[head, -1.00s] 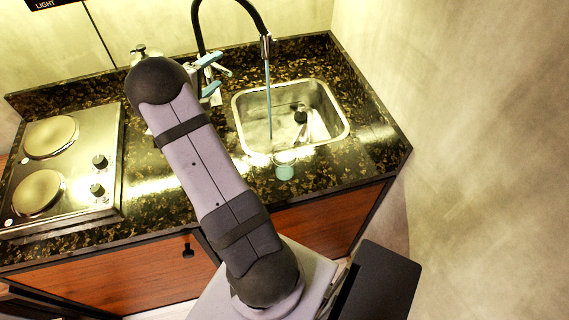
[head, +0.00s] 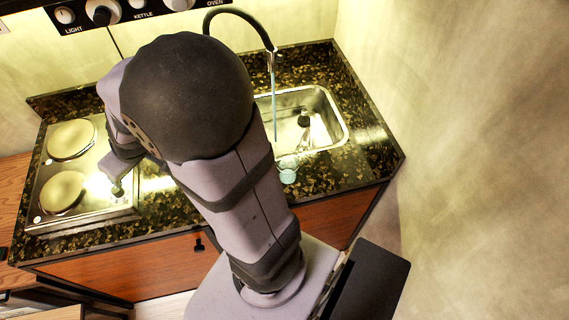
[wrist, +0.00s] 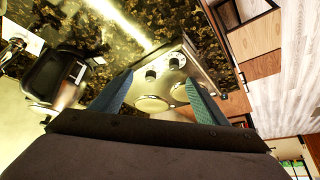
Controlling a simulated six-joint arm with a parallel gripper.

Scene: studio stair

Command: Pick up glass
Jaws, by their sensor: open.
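A small clear glass (head: 288,170) stands on the dark speckled counter, just in front of the sink, in the head view. It is right of my upper arm and is not seen in the wrist view. My gripper (wrist: 158,78) shows in the wrist view with its two blue fingers spread apart and nothing between them. The fingers point toward the stove. In the head view my forearm reaches to the stove, well left of the glass. My fingers cannot be made out clearly there.
The steel stove (head: 62,165) with two round plates is at the left. The sink (head: 335,118) with a black curved faucet (head: 237,12) is behind the glass. A black kettle-like appliance (wrist: 58,80) shows at the left of the wrist view. The counter right of the glass is clear.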

